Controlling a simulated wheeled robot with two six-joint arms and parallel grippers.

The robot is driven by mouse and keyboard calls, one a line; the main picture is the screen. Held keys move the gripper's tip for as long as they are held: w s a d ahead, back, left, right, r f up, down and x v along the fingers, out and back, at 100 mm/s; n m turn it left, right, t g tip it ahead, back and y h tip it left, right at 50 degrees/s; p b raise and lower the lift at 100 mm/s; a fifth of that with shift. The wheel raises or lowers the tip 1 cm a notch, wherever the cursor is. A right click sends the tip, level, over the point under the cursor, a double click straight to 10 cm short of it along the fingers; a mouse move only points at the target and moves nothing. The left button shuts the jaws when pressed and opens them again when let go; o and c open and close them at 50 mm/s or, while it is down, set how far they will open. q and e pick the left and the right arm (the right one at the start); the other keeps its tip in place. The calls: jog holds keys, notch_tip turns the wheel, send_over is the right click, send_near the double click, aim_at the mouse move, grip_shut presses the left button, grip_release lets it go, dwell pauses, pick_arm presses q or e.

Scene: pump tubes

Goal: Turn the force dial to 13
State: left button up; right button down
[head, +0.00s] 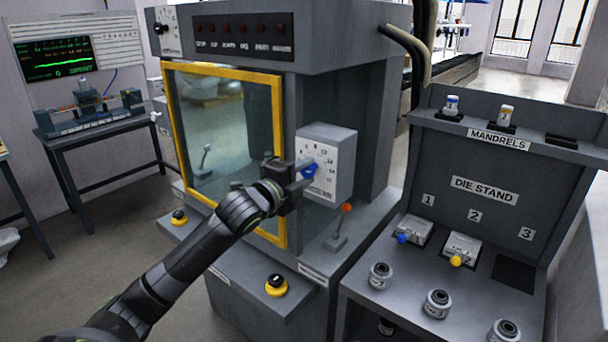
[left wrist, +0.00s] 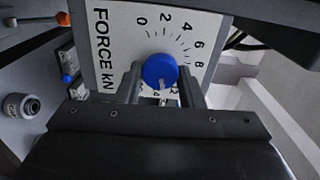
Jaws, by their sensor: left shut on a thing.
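The force dial is a blue round knob (head: 309,171) on the front of a grey-white box on the press. In the left wrist view the knob (left wrist: 160,71) sits on a white plate (left wrist: 125,30) marked FORCE kN, with 0, 2, 4, 6 and 8 readable. My left gripper (head: 296,172) is shut on the knob, one finger on each side of it. A pale mark on the knob points down in the wrist view, between partly hidden higher numbers; the exact reading is unclear. My right gripper is not in view.
An orange-tipped lever (head: 346,208) stands just below the dial box. The die stand (head: 484,190) with several dies is to the right. A yellow-ringed button (head: 276,286) sits on the front ledge.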

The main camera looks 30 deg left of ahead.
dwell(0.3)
pick_arm(q)
jog(key=o, duration=0.9)
jog(key=shift+o, duration=0.2)
jog(key=shift+s, duration=0.15)
jog(key=shift+s, duration=0.25)
jog(key=s+a+p, duration=0.1)
jog(key=s+p, duration=0.2)
jog(key=s, duration=1.3)
jog(key=shift+s+a+p, duration=0.15)
jog(key=shift+s+p, duration=0.15)
jog(key=shift+a+f, duration=0.1)
